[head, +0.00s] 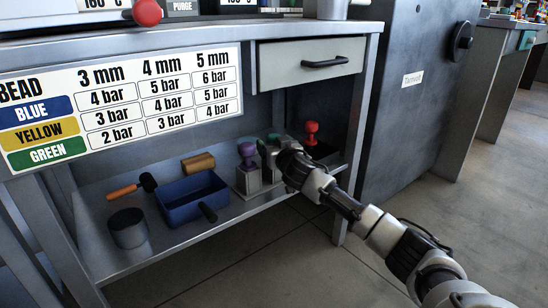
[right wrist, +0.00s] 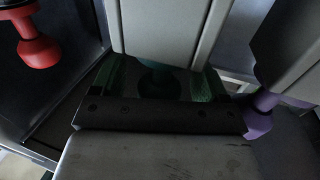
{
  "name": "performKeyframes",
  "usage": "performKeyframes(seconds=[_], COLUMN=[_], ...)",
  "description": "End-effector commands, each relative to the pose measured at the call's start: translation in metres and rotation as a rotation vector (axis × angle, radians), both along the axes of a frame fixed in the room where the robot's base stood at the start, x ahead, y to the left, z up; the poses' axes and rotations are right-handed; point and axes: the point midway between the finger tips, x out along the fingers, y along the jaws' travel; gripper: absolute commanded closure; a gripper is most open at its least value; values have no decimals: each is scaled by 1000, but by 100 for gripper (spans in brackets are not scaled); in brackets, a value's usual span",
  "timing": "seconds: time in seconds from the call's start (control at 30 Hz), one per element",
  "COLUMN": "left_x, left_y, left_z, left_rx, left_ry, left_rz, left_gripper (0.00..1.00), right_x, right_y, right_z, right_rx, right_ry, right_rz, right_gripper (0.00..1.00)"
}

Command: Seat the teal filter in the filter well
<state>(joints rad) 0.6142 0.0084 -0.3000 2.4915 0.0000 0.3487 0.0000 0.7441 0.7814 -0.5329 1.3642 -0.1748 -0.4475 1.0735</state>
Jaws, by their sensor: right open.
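In the head view my right gripper (head: 273,147) reaches onto the lower shelf and covers most of the teal filter (head: 264,148). In the right wrist view a dark teal knob (right wrist: 158,80) shows in shadow between the green pads of my open right gripper (right wrist: 160,92). I cannot tell whether the pads touch it. A pale grey body (right wrist: 170,28) shows beyond it. The filter well cannot be clearly made out. My left gripper is not in view.
A blue bin (head: 190,205), a mallet (head: 130,188) and a dark cup (head: 128,230) are further left. The bench top overhangs the shelf.

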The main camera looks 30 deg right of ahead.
Motion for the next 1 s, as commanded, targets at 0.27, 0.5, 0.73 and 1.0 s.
performKeyframes(seconds=[0.27,0.5,0.73,1.0], left_x=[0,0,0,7], left_y=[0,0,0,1], left_z=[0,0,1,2], left_rx=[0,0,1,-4], left_ry=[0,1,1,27], left_rz=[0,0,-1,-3], left_gripper=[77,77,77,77], right_x=[0,0,0,0], right_y=[0,0,0,0], right_z=[0,0,1,18], right_rx=[0,0,0,-1], right_ry=[0,0,-1,-2], right_rz=[1,1,1,1], right_gripper=[40,77,81,81])
